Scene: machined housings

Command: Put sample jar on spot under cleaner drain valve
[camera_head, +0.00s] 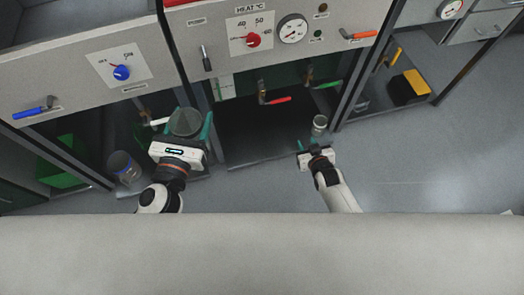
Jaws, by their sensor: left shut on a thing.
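My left gripper (187,124) has teal fingers shut on a round, dark grey-topped thing (186,121), which looks like a lidded jar seen from above. It is held in front of the left bay, near a valve with a white handle (159,121). Its lower part is hidden. A small clear jar (319,123) with a pale top stands just beyond my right gripper (315,148); I cannot tell whether they touch or whether those fingers are open. Valves with a red handle (277,100) and a green handle (327,86) are in the middle bay.
A larger clear jar (123,167) stands at the left bay's front, near a green bin (64,163). Grey control panels (274,45) with levers and knobs overhang the bays. The middle bay's dark floor (258,137) is largely clear. A yellow-black box (409,88) is at right.

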